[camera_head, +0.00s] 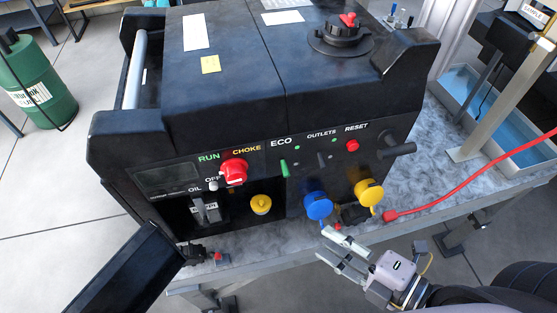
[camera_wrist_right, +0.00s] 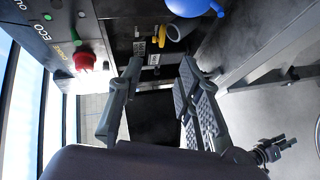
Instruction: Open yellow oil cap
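The yellow oil cap (camera_head: 260,204) sits in the lower front of the black generator (camera_head: 220,105), right of the OIL label. A small yellow part that looks like this cap shows at the top of the right wrist view (camera_wrist_right: 173,33). My right gripper (camera_head: 334,250) is right of the cap and lower in the picture, in front of the generator and apart from it. Its two fingers are spread with nothing between them, as the right wrist view also shows (camera_wrist_right: 160,82). My left gripper is not in view.
A blue outlet cover (camera_head: 318,206) and a yellow outlet cover (camera_head: 369,192) hang open between the oil cap and the right side. A red choke knob (camera_head: 233,171) sticks out above. A black panel (camera_head: 125,272) juts out at lower left. A red cable (camera_head: 470,188) lies right.

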